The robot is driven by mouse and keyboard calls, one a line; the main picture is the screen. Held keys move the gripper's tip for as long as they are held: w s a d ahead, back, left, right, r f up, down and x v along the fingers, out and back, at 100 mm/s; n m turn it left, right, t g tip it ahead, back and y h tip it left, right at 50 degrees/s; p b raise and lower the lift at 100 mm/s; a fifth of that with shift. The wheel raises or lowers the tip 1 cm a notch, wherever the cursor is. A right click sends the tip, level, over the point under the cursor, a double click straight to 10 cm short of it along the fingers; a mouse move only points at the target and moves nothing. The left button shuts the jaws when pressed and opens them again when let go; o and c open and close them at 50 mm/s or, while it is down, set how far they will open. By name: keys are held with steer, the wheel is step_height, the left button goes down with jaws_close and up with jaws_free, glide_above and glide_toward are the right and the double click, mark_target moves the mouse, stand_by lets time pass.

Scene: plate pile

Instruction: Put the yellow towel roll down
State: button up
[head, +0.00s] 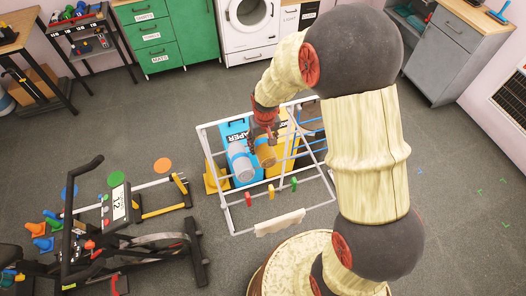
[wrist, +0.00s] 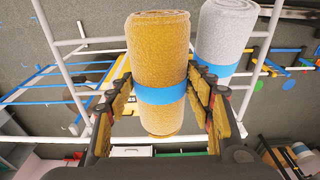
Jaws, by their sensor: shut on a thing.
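The yellow towel roll (wrist: 160,50), with a blue band around its middle, is between the two fingers of my gripper (wrist: 165,88) in the wrist view. The fingers press on its sides near the band. In the head view the yellow roll (head: 266,154) shows just under my gripper (head: 265,140), over the white rack. Whether its underside touches anything is hidden. A pale grey roll (wrist: 226,35), also with a blue band, is beside it on the right in the wrist view. In the head view this grey roll (head: 239,158) is to its left.
A white tube rack (head: 232,220) surrounds the spot, with a blue paper bin (head: 233,128) and a yellow bin (head: 288,160) at it. An exercise bike (head: 100,235) stands at left. Floor around the rack's right front is partly clear.

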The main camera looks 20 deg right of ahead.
steer(key=shift+s+f, duration=0.2)
steer(key=shift+f, duration=0.05)
steer(key=f, duration=0.3)
steer(key=shift+s+a+f, duration=0.1)
steer(key=shift+s+f, duration=0.05)
steer(key=shift+s, duration=0.1)
steer(key=shift+f, duration=0.15)
steer(key=o, duration=1.1)
steer(key=shift+w, duration=0.1)
steer(key=shift+o, duration=0.2)
